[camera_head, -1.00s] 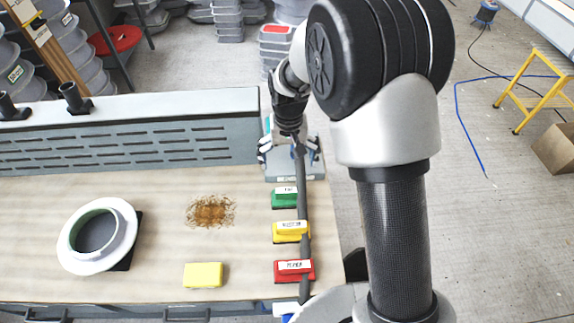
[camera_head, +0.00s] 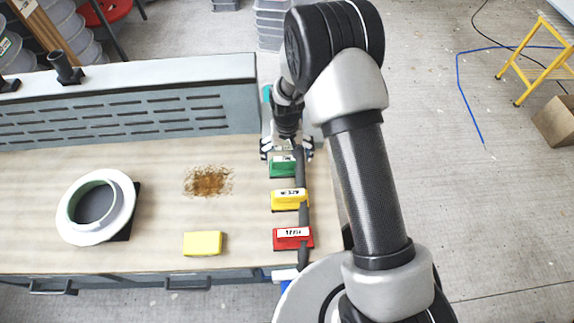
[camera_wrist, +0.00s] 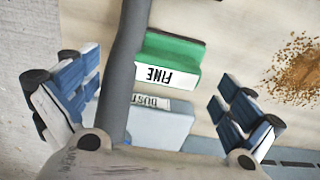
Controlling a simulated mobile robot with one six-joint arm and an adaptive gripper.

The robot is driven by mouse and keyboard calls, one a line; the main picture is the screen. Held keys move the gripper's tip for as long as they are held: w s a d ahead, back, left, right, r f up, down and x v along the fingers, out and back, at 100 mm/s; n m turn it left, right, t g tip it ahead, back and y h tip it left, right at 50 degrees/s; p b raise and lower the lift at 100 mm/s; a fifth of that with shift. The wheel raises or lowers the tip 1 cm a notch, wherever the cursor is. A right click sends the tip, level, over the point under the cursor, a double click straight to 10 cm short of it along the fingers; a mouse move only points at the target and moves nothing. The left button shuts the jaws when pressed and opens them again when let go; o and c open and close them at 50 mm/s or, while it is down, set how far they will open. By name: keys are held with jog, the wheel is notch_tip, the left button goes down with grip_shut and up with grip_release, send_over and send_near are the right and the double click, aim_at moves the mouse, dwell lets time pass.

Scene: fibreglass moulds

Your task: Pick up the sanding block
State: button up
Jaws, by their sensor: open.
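A green sanding block (camera_head: 282,168) labelled FINE lies on the bench near its right edge; in the wrist view the block (camera_wrist: 175,52) shows just ahead of the fingers. A yellow block (camera_head: 286,201) and a red block (camera_head: 292,241), both with white labels, lie in a row nearer the front. My gripper (camera_head: 287,150) is open and empty at the far end of that row, close to the green block. In the wrist view my gripper (camera_wrist: 160,92) has its fingers spread wide. A dark tube crosses in front and hides part of that view.
A grey-blue box (camera_wrist: 160,125) with a partly readable label sits beside the green block, between my fingers. A brown dust patch (camera_head: 208,181), a plain yellow block (camera_head: 204,244) and a round white mould (camera_head: 70,222) are left. A slotted grey panel (camera_head: 120,115) backs the bench.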

aim_at(287, 158)
notch_tip(287, 158, down, 3)
jog(key=shift+w+r, duration=0.1)
jog(key=shift+c, duration=0.4)
jog(key=c, duration=1)
notch_tip(287, 158, up, 20)
jog(key=p, duration=0.2)
